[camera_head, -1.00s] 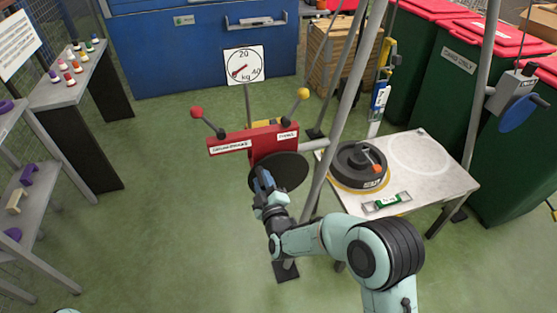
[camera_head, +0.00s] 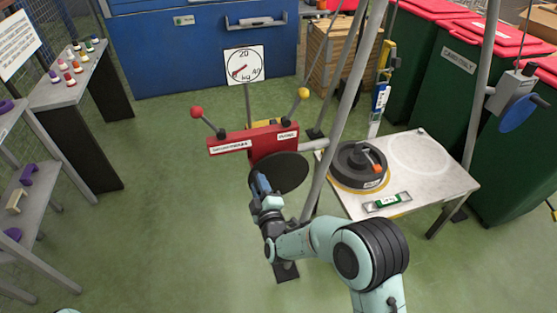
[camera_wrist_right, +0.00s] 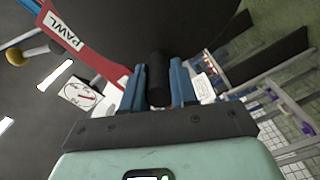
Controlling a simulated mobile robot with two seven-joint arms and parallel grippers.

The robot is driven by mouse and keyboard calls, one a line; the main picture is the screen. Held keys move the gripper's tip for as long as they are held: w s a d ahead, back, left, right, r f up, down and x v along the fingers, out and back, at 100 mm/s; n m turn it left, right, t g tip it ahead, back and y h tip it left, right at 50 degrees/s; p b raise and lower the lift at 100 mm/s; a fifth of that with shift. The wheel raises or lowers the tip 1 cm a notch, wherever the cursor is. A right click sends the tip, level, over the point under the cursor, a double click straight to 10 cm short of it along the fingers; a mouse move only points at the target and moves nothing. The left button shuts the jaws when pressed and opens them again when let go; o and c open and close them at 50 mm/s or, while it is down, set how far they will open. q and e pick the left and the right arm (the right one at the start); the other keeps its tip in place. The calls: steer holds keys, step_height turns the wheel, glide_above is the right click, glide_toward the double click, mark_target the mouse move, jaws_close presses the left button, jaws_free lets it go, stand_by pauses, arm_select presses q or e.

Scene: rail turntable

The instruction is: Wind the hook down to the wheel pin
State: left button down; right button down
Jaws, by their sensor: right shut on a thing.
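My right gripper (camera_head: 260,184) is shut on the black crank handle (camera_wrist_right: 157,78) at the edge of the dark winch disc (camera_head: 281,172). The handle stands between the blue fingers in the right wrist view. The yellow hoist hook block (camera_head: 387,53) hangs beside the frame leg, with a blue and white piece (camera_head: 380,97) below it, above the table's back edge. The black wheel (camera_head: 356,167) lies flat on the table, with an orange-tipped part, perhaps its pin (camera_head: 377,168), on top. The hook's lower end is too small to make out. My left gripper is out of view.
A red winch housing (camera_head: 262,143) carries a red-knobbed lever (camera_head: 197,112) and a yellow-knobbed lever (camera_head: 303,93). A kg dial (camera_head: 244,66) stands behind it. A green level (camera_head: 387,202) lies on the grey table (camera_head: 440,185). Grey frame legs (camera_head: 340,100) rise beside the winch.

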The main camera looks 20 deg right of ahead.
steer(key=shift+s+a+f+n, duration=0.1)
steer(key=shift+a+f+n, duration=0.15)
steer(key=shift+f+n, duration=0.35)
steer(key=shift+a+f+n, duration=0.2)
steer(key=shift+f+n, duration=0.35)
steer(key=shift+n, duration=0.05)
steer(key=shift+f, duration=0.1)
steer(key=shift+a+f+n, duration=0.1)
steer(key=shift+f+n, duration=0.7)
steer(key=shift+n, duration=0.4)
steer(key=shift+f+n, duration=0.9)
steer(key=shift+n, duration=0.3)
steer(key=shift+d+f+n, duration=0.25)
steer(key=shift+f+n, duration=0.65)
steer(key=shift+n, duration=0.3)
